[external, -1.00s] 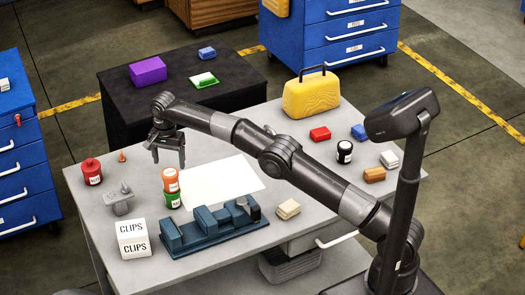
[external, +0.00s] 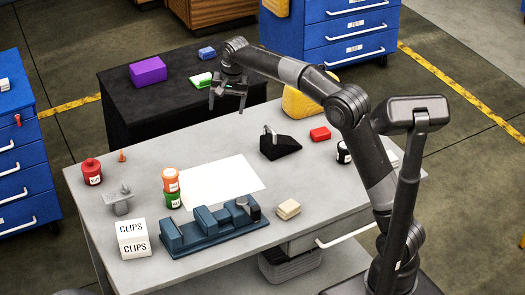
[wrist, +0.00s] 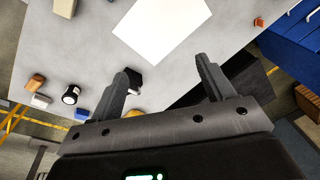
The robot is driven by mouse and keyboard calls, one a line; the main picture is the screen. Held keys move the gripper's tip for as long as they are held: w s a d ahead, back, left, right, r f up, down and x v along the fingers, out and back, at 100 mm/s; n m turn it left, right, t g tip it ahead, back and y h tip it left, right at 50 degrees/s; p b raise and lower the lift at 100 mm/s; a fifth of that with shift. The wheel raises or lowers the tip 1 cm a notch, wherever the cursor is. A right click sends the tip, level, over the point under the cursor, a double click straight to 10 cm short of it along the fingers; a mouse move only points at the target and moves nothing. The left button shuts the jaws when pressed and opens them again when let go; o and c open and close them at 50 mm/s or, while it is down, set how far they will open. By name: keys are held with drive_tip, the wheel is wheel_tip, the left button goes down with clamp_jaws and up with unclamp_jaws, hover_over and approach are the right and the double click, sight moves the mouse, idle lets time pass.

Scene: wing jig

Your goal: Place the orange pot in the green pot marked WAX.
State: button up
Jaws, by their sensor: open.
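The orange pot (external: 170,179) stands upright on the green pot (external: 173,201) at the left of the grey table, behind the blue vise. Both have white labels too small to read. I cannot tell how deep the orange pot sits in the green one. My gripper (external: 229,104) is open and empty, raised above the table's back edge, well behind and to the right of the pots. Its two spread fingers also show in the wrist view (wrist: 164,65), with nothing between them. Neither pot is seen in the wrist view.
A blue vise (external: 210,227) and white CLIPS boxes (external: 133,239) stand in front of the pots.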

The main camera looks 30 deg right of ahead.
drive_tip(key=s+d+r+n+t, duration=0.1)
drive_tip(key=s+d+r+n, duration=0.15)
drive_tip(key=s+d, duration=0.6)
drive_tip(key=s+d+r+n+t, duration=0.1)
drive_tip(key=s+d+r, duration=0.2)
drive_tip(key=s+d, duration=0.5)
drive_tip(key=s+d+f+n, duration=0.1)
drive_tip(key=s+d+f, duration=0.1)
drive_tip(key=s, duration=0.5)
drive_tip(key=s+d+f+n+t, duration=0.1)
drive_tip(key=s+d+f, duration=0.1)
drive_tip(key=s+f, duration=0.3)
drive_tip(key=s+d+f+n+t, duration=0.1)
drive_tip(key=s+d+f, duration=0.2)
drive_tip(key=s, duration=0.6)
drive_tip(key=shift+s+f+h, duration=0.15)
drive_tip(key=shift+f+h, duration=0.2)
drive_tip(key=shift+h, duration=0.05)
